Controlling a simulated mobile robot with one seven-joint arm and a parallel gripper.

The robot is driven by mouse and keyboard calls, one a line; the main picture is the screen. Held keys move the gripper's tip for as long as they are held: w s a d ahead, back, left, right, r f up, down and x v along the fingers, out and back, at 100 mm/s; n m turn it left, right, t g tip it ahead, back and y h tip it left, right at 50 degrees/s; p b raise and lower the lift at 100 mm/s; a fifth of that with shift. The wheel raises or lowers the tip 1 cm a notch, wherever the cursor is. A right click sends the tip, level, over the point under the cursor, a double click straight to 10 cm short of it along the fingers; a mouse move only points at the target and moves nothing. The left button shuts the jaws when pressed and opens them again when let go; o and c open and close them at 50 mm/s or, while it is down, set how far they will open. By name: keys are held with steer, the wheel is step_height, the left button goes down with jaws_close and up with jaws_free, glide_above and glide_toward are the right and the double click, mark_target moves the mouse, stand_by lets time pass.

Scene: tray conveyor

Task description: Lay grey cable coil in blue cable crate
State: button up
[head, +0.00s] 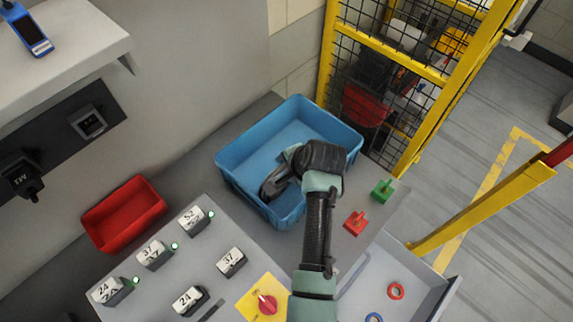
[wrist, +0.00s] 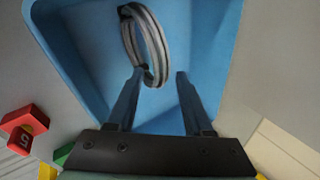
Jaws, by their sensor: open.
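The grey cable coil (wrist: 147,45) shows in the wrist view as a narrow ring seen at a slant, within the outline of the blue cable crate (wrist: 65,40). Its lower end is close to my left fingertip; I cannot tell whether they touch, or whether the coil rests on the crate floor. My gripper (wrist: 160,75) is open, its two fingers apart with blue crate between them. In the head view the blue crate (head: 240,152) stands on the bench and my gripper (head: 275,185) is over its near part.
A red bin (head: 124,213) stands left of the crate. Numbered blocks (head: 231,262) sit on the near panel. A red piece (head: 355,222) and a green piece (head: 383,190) stand right of the crate. A yellow-framed mesh fence (head: 395,45) rises behind on the right.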

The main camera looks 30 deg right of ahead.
steer(key=shift+r, duration=0.2)
steer(key=a+v, duration=0.1)
steer(key=v, duration=1.1)
steer(key=w+a+r+n+t+h, duration=0.1)
steer(key=w+a+r+n+t, duration=0.2)
steer(key=r, duration=0.7)
steer(key=w+a+r+n+t+h, duration=0.1)
steer(key=w+r+n+t, duration=0.25)
steer(key=r, duration=0.65)
steer(key=w+a+r+n+t+h, duration=0.15)
steer(key=w+r+t, duration=0.25)
steer(key=r, duration=0.6)
steer(key=s+a+r+n+t+y, duration=0.1)
steer(key=s+a+r+n+t, duration=0.2)
steer(key=r, duration=0.5)
steer(key=s+a+r+n+t+y, duration=0.1)
steer(key=s+a+r+n+t, duration=0.2)
steer(key=r, duration=0.5)
steer(key=s+a+r+n+t+y, duration=0.1)
steer(key=s+a+r+t, duration=0.3)
steer(key=r, duration=0.5)
steer(key=s+a+n+b, duration=0.1)
steer(key=s+a, duration=0.1)
steer(key=s, duration=0.1)
steer(key=shift+s+n+t, duration=0.35)
steer(key=shift+s+n, duration=0.05)
steer(key=shift+f+h, duration=0.1)
steer(key=shift+h, duration=0.15)
